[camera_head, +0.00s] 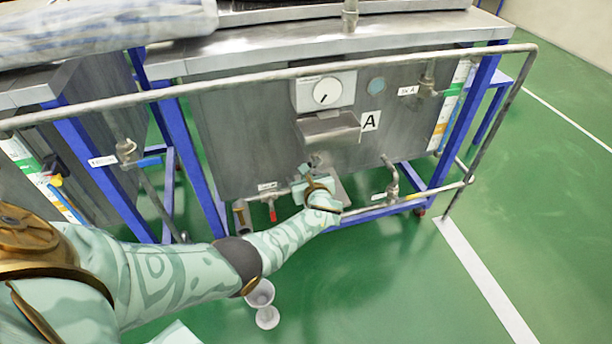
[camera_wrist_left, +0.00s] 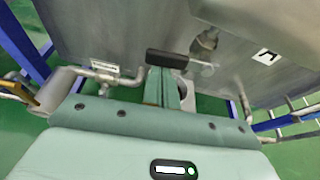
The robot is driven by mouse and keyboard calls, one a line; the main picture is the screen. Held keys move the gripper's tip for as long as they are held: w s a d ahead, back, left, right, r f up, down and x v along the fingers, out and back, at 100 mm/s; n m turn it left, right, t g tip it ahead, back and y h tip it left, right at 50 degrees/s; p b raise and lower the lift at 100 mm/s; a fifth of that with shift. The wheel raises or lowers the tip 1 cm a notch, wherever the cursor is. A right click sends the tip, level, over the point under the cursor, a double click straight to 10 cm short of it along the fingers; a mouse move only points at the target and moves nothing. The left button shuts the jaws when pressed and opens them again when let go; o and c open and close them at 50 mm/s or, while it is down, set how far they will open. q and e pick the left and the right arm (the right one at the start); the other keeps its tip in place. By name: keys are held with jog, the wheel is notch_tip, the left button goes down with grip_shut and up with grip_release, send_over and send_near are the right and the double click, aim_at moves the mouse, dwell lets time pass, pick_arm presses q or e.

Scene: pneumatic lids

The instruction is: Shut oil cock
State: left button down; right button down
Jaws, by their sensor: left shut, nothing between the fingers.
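My left gripper (camera_head: 306,172) reaches to the lower front of the grey steel tank (camera_head: 240,125) marked A. In the left wrist view my fingers (camera_wrist_left: 161,78) are shut and empty. A dark lever handle (camera_wrist_left: 174,58) crosses just beyond the fingertips, below a metal valve fitting (camera_wrist_left: 207,40) on the tank; whether they touch is unclear. In the head view the valve (camera_head: 316,160) is partly hidden by my gripper. A red-handled valve (camera_head: 272,212) sits on a pipe to the left. The small labels are unreadable, so which valve is the oil cock is unclear. My right gripper is out of view.
A grey rail (camera_head: 200,85) runs across the tank front, above my gripper. Blue frame legs (camera_head: 460,120) stand at the sides. Another pipe (camera_head: 391,178) is to the right. A white funnel-like object (camera_head: 262,294) is on the green floor. Open floor lies at right.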

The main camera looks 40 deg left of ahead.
pick_arm(q)
jog(key=shift+a+r, duration=0.1)
jog(key=shift+r, duration=0.2)
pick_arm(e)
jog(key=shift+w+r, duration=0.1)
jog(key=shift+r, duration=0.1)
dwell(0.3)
